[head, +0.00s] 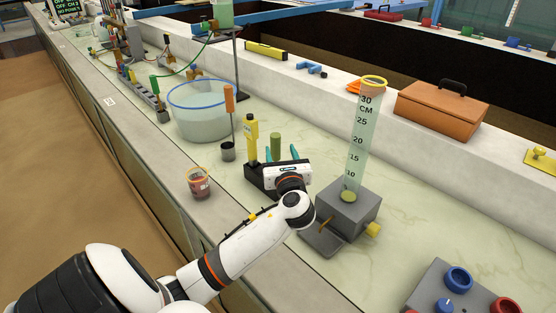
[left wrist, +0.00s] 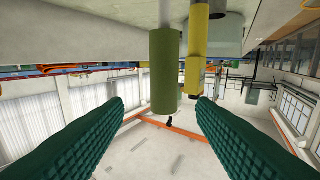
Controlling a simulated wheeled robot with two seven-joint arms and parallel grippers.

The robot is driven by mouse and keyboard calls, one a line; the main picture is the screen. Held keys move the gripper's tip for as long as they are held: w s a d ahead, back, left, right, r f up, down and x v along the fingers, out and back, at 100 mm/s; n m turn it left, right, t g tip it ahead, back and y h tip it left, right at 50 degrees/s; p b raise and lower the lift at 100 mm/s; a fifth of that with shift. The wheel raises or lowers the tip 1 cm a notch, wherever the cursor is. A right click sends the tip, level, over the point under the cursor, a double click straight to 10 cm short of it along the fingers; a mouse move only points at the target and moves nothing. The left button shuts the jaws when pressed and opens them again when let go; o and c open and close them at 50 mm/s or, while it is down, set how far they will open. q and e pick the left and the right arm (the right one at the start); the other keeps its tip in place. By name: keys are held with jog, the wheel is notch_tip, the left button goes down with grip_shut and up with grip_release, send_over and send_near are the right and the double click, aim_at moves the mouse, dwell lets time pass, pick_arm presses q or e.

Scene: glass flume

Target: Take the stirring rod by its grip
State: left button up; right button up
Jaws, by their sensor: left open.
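An upright green grip (head: 275,143) stands in front of my left gripper (head: 281,152). In the left wrist view the green grip (left wrist: 165,75) sits on a thin rod and shows between the two ridged fingers, touching neither. My left gripper is open and empty; how far the grip is beyond the fingertips I cannot tell. A yellow-handled tool (head: 251,138) stands just left of it, and also shows in the left wrist view (left wrist: 197,70). An orange-handled rod (head: 229,100) stands in a dark cup (head: 228,152). Which one is the stirring rod is not certain. My right gripper is not in view.
A large clear basin (head: 200,120) stands behind the dark cup. A small jar of reddish liquid (head: 199,184) is at the bench's front edge. A tall graduated tube (head: 358,140) on a grey block (head: 350,203) stands right of my gripper. An orange case (head: 440,108) is farther back.

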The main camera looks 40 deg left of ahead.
aim_at(278, 143)
pick_arm(q)
jog(key=x, duration=0.2)
jog(key=shift+w+a, duration=0.25)
jog(key=shift+w+a+f, duration=0.15)
jog(key=shift+w+a, duration=0.2)
jog(key=shift+a, duration=0.1)
jog(key=x, duration=0.4)
jog(key=shift+a+f+p, duration=0.1)
jog(key=shift+a+p, duration=0.2)
jog(key=shift+a, duration=0.15)
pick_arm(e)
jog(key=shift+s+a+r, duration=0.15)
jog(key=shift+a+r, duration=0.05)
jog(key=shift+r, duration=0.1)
pick_arm(q)
jog(key=shift+c, duration=1.1)
grip_shut()
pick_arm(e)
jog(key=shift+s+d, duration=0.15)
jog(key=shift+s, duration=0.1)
